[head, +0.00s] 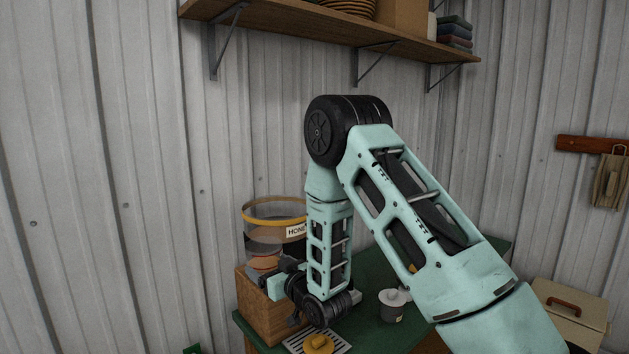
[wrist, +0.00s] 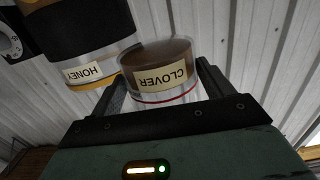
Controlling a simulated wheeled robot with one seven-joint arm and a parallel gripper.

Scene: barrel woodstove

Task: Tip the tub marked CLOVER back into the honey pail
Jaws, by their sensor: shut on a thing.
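The clear tub marked CLOVER (wrist: 158,75) is between the fingers of my gripper (wrist: 162,88) in the wrist view, which shows both labels upside down. It has a cream label, brown contents and a red line near its rim. My gripper is shut on it. The tub's tilt looks close to the pail's. The honey pail (head: 262,222), clear with a yellow rim and a HONEY label, stands behind my wrist in the head view. It also shows beside the tub in the wrist view (wrist: 85,50). In the head view, my gripper (head: 275,274) partly hides the tub (head: 263,262).
A wooden block or box (head: 258,310) stands below the pail on the green table (head: 372,335). A grey lidded pot (head: 391,305) and a yellow item (head: 318,344) on a slotted plate are nearby. A wooden shelf (head: 300,27) hangs above; a beige case (head: 572,316) is right.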

